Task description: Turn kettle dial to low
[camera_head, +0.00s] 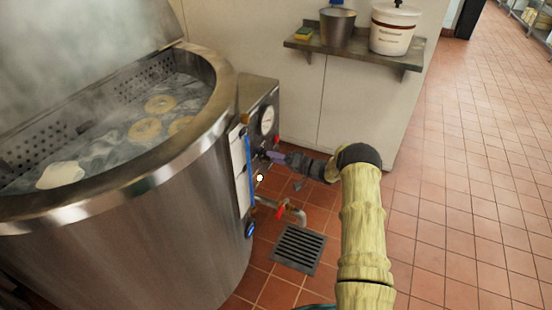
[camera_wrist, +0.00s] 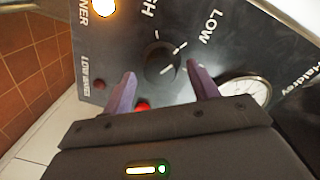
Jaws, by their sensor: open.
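The kettle (camera_head: 150,245) is a large steaming steel vessel at the left in the head view, with a control panel on its right side. In the wrist view the dial (camera_wrist: 161,64) is a round black knob on the dark panel (camera_wrist: 110,50). The word LOW and the end of HIGH are printed around it, with white marks near them. Which mark the knob points to is unclear. My gripper (camera_wrist: 161,70) is open, its two purple fingers on either side of the dial; contact cannot be told. In the head view my gripper (camera_head: 272,155) is at the panel, and the dial is hidden.
A lit orange lamp (camera_wrist: 103,7), a red button (camera_wrist: 143,106) and a white gauge (camera_wrist: 245,90) are near the dial. Below are a pipe with a red valve handle (camera_head: 281,211) and a floor drain (camera_head: 299,249). A wall shelf (camera_head: 350,55) is behind; floor at right is clear.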

